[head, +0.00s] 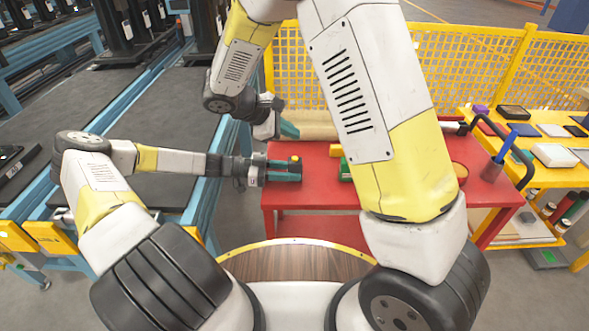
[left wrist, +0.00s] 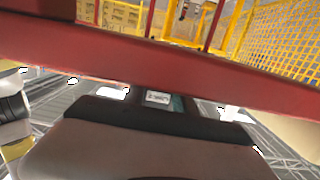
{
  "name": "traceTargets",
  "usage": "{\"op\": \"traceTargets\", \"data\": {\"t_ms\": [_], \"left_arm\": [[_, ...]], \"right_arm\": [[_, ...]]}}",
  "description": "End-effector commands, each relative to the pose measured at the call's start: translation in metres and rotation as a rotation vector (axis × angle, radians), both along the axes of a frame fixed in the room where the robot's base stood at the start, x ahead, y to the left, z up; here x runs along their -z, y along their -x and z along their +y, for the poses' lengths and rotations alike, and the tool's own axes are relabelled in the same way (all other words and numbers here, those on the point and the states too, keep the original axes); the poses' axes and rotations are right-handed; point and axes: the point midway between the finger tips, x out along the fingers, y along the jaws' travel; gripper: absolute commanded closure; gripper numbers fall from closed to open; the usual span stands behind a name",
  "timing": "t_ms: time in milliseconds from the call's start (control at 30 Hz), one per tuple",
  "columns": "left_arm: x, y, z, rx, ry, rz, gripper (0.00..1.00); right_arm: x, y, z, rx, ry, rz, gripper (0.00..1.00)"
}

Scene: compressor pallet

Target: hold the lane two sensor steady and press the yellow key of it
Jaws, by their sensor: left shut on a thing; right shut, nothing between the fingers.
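The lane two sensor, a small dark block with a yellow key (head: 295,158) on top, is at the left end of the red table (head: 320,205). My left gripper (head: 284,171) reaches in from the left with teal fingers shut on the sensor, which they partly hide. In the left wrist view a small white label (left wrist: 157,98) shows beside a bit of teal; its print is too small to read. My right gripper (head: 289,130) is shut and empty, above and behind the sensor in the picture, apart from the key.
A green and yellow item (head: 345,170) lies on the red table, partly hidden by my right arm. A yellow mesh fence (head: 470,70) stands behind. A yellow bench (head: 565,180) with boxes and tools is at the right. Dark conveyors (head: 180,110) run at the left.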

Motion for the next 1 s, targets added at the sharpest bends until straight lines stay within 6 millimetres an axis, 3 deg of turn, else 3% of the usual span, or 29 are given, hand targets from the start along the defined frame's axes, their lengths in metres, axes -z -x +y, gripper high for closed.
{"op": "traceTargets", "data": {"t_ms": [133, 167, 267, 633, 1000], "left_arm": [[0.0, 0.0, 0.0, 0.0, 0.0, 0.0, 0.9], [0.0, 0.0, 0.0, 0.0, 0.0, 0.0, 0.62], [0.0, 0.0, 0.0, 0.0, 0.0, 0.0, 0.42], [0.0, 0.0, 0.005, -0.001, 0.0, 0.0, 0.42], [-0.006, -0.001, 0.061, -0.003, -0.001, 0.0, 0.42]], "right_arm": [[0.0, 0.0, 0.0, 0.0, 0.0, 0.0, 1.0], [0.0, 0.0, 0.0, 0.0, 0.0, 0.0, 1.0], [0.0, 0.0, 0.0, 0.0, 0.0, 0.0, 1.0], [0.0, 0.0, 0.0, 0.0, 0.0, 0.0, 1.0], [0.0, 0.0, 0.0, 0.0, 0.0, 0.0, 1.0]]}}
